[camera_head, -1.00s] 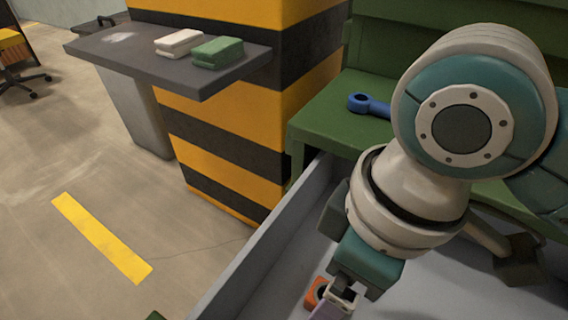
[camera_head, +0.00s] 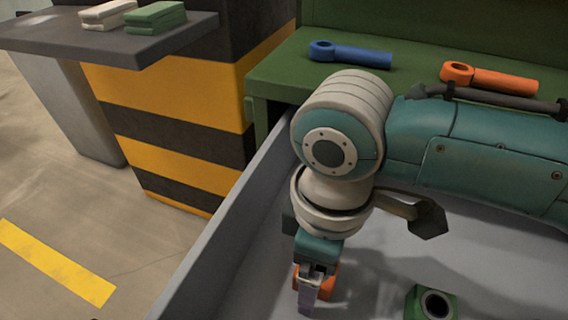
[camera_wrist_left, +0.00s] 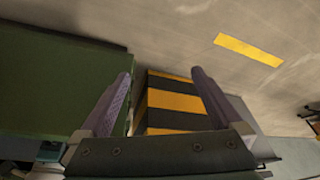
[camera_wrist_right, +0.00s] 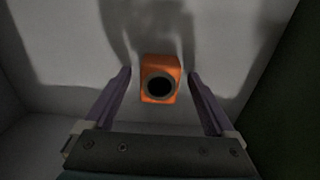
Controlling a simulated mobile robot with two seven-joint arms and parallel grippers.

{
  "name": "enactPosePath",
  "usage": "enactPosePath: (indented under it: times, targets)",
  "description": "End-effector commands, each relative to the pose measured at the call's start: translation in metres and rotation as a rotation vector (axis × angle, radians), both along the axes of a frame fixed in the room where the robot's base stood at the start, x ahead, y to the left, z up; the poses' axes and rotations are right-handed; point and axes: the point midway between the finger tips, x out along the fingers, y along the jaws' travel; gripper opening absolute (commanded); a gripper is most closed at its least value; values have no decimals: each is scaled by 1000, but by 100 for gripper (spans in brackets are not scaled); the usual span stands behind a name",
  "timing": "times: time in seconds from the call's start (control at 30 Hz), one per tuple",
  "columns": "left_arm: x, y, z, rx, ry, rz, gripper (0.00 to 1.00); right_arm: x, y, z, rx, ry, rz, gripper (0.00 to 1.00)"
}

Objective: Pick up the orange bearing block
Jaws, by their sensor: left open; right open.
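The orange bearing block (camera_wrist_right: 160,66) has a dark round bore with a grey ring. In the right wrist view it lies on the grey floor of a bin, ahead of and between the open fingers of my right gripper (camera_wrist_right: 160,88). In the head view the orange block (camera_head: 328,282) is partly hidden behind my right gripper (camera_head: 309,290), which points down close to it. The fingers do not visibly touch it. My left gripper (camera_wrist_left: 160,85) is open and empty in the left wrist view, away from the bin; it is outside the head view.
A green bearing block (camera_head: 431,303) lies in the grey bin (camera_head: 225,215), right of the orange one. A blue rod (camera_head: 350,54) and an orange rod (camera_head: 488,78) lie on the green bench behind. A striped pillar (camera_head: 170,115) stands left of the bin.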

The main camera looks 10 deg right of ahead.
Motion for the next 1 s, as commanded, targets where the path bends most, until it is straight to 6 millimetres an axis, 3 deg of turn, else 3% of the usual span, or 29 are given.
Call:
enactPosePath:
  times: [0.27, 1.0]
  targets:
    - [0, 2, -1, 5, 0, -4, 100, 0, 0, -3, 1, -1, 1, 89]
    - [-1, 3, -2, 10, 1, -5, 100, 0, 0, -3, 1, -1, 1, 6]
